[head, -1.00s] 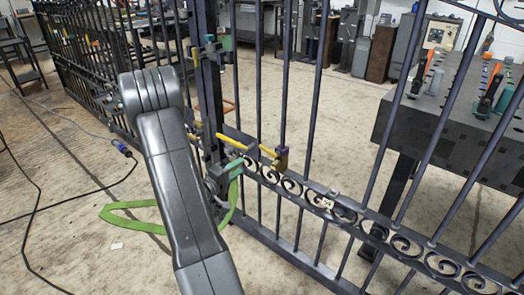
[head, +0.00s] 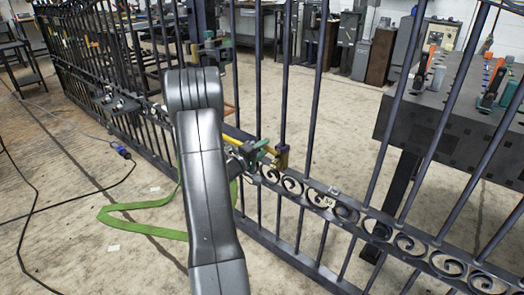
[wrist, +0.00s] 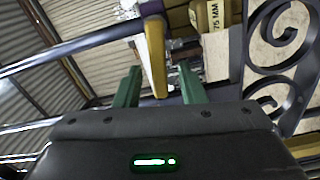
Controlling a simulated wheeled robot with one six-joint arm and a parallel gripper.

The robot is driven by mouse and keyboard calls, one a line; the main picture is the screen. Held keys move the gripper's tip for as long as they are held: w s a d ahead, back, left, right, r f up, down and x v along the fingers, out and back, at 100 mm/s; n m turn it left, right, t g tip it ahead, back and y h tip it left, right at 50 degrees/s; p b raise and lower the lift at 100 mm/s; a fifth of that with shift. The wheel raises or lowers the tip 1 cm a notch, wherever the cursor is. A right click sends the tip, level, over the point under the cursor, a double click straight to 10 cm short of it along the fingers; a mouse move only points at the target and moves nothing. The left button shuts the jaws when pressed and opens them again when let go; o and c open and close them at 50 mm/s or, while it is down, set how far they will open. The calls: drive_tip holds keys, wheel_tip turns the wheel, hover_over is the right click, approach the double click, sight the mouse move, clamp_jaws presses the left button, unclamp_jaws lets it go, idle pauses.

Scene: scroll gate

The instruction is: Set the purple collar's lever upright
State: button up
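The purple collar (head: 283,154) sits on a gate bar just above the scrollwork. In the head view its yellow-brown body shows, partly covered by my gripper. In the wrist view a yellow body marked "75 MM" (wrist: 214,16) is at the top. A yellow lever (wrist: 155,58) with a purple part at its upper end shows between and beyond the green fingertips. My gripper (head: 264,151) is at the collar's left side. Its fingers (wrist: 160,82) are apart, with a gap on either side of the lever. I cannot tell whether either finger touches it.
The dark gate's bars and scrolls (head: 345,212) run close to my gripper. Another yellow bar (head: 238,133) lies left of the collar, partly behind my arm. A green strap (head: 145,228) lies on the floor. A dark worktable (head: 440,120) stands behind the gate.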

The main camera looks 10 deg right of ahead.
drive_tip(key=shift+c, duration=0.5)
clamp_jaws()
drive_tip(key=shift+r, duration=0.1)
drive_tip(key=s+d+r+m, duration=0.1)
drive_tip(key=m, duration=0.4)
drive_tip(key=s+d+r+m, duration=0.1)
drive_tip(key=m, duration=0.4)
drive_tip(key=s+r+m, duration=0.1)
drive_tip(key=m, duration=0.5)
drive_tip(key=shift+s+d+r+b, duration=0.25)
drive_tip(key=shift+s+d+b, duration=0.05)
drive_tip(key=shift+d+b, duration=0.1)
drive_tip(key=shift+o, duration=0.5)
unclamp_jaws()
